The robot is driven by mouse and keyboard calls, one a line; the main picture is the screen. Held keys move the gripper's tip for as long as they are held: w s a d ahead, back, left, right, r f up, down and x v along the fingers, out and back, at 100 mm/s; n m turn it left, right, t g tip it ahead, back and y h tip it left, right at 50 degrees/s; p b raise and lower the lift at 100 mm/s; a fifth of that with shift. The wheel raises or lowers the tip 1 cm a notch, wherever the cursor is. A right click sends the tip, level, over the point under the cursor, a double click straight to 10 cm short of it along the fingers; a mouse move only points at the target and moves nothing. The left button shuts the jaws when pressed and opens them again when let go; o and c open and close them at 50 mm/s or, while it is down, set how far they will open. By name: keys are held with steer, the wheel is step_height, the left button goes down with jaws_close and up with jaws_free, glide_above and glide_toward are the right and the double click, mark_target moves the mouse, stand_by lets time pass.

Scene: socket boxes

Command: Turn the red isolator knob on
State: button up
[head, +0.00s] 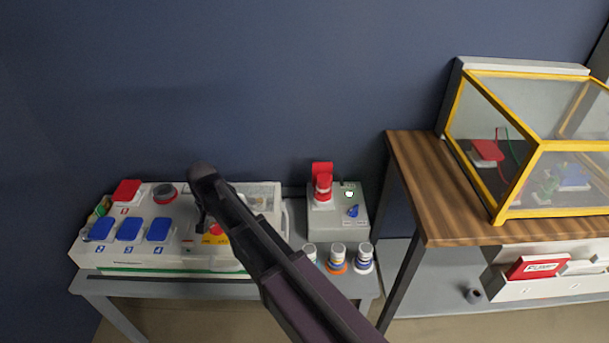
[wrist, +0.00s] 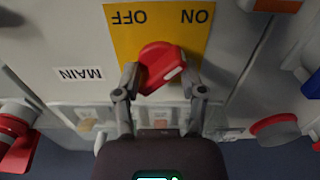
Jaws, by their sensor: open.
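The red isolator knob (wrist: 163,66) sits on a yellow plate (wrist: 115,45) marked OFF and ON, with a MAIN label beside it. The lettering is upside down in the wrist view. The knob stands at a slant, with a white mark toward its lower right end. My gripper (wrist: 161,84) is open, with one finger on each side of the knob; I cannot tell whether either finger touches it. In the head view the knob (head: 216,229) is partly hidden by my arm, and my gripper (head: 201,217) is mostly hidden too.
The white socket box (head: 110,256) carries blue covers (head: 129,229) and a red cover (head: 127,190). To the right stand a grey box (head: 345,220) with a red plug (head: 323,186) and several small capped bottles (head: 337,257). A wooden table (head: 425,185) bears a yellow-framed clear case (head: 497,214).

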steer(key=n, duration=0.4)
steer(key=shift+n, duration=0.3)
steer(key=n, duration=0.3)
steer(key=shift+n, duration=0.4)
step_height(320, 180, up, 14)
steer(key=p, duration=1.4)
steer(key=d+r+m+p, duration=0.2)
steer(key=d, duration=1.1)
steer(key=d+r+m+p, duration=0.1)
steer(key=d+m, duration=0.2)
steer(key=d, duration=0.9)
steer(key=shift+w+d+r+p, duration=0.3)
steer(key=shift+d+r+p, duration=0.05)
steer(key=shift+r+p, duration=0.05)
steer(key=o, duration=0.7)
steer(key=shift+c, duration=0.2)
steer(key=n+b, duration=0.4)
steer(key=n, duration=1)
glide_above(216, 223)
steer(key=f, duration=0.4)
steer(key=shift+a, duration=0.3)
